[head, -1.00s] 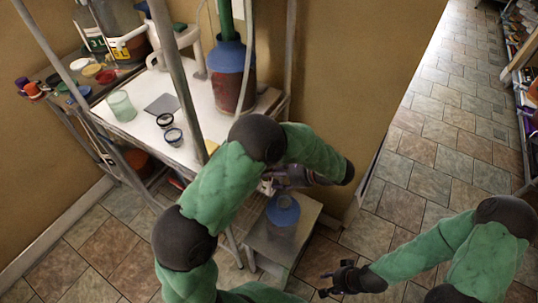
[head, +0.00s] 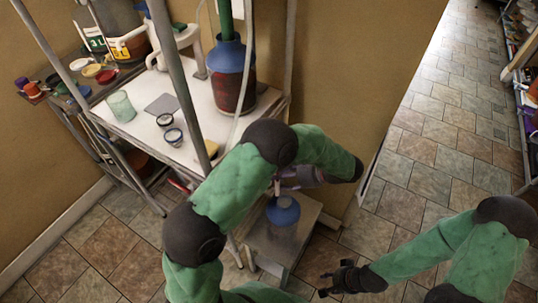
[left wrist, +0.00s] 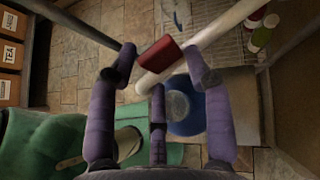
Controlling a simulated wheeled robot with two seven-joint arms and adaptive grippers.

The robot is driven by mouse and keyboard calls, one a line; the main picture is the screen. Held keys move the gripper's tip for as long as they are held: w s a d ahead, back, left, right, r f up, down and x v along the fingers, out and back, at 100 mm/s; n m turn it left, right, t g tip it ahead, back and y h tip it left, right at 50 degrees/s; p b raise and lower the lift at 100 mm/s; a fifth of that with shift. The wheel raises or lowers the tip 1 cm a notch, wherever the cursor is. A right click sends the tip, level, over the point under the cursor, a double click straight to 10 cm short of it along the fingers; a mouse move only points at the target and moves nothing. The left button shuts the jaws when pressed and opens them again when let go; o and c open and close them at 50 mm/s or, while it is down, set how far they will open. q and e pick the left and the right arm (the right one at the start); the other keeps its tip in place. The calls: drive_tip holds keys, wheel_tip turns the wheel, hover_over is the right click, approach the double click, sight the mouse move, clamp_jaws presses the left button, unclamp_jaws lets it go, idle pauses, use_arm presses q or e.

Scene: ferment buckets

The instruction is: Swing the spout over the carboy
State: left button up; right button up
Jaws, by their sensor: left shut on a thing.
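The blue-topped carboy (head: 283,213) stands on a low grey stand below my left gripper; its blue shoulder also shows in the left wrist view (left wrist: 190,120). The spout, a pale tube (left wrist: 215,32), crosses between my left fingers, with a red piece (left wrist: 160,53) on it. Its lower end lies close to the carboy's mouth in that view. In the head view its pale tip (head: 277,187) shows just above the carboy. My left gripper (left wrist: 162,70) is shut on the spout; my forearm partly hides it in the head view. My right gripper (head: 326,284) is open and empty, low over the floor.
A white table (head: 190,100) holds a blue-and-red vessel (head: 231,75), a glass (head: 120,106) and small dark rings. Metal uprights stand near my left arm. The tiled floor at right is clear. The low stand's (head: 300,235) edges surround the carboy.

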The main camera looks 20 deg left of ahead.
use_arm(q)
drive_tip(key=shift+w+d, duration=0.15)
drive_tip(key=shift+d, duration=0.1)
drive_tip(key=shift+w+d+r, duration=0.1)
drive_tip(key=shift+w+r, duration=0.05)
drive_tip(key=shift+w, duration=0.05)
drive_tip(key=shift+w+d+r+n+g, duration=0.15)
drive_tip(key=shift+w+d+n, duration=0.1)
drive_tip(key=shift+d, duration=0.15)
drive_tip(key=shift+w+d+n+g, duration=0.15)
drive_tip(key=shift+w+d+n, duration=0.1)
drive_tip(key=shift+d, duration=0.15)
drive_tip(key=o, duration=0.5)
drive_tip(key=shift+o, duration=0.9)
drive_tip(key=shift+d, duration=0.1)
drive_tip(key=shift+f, duration=0.2)
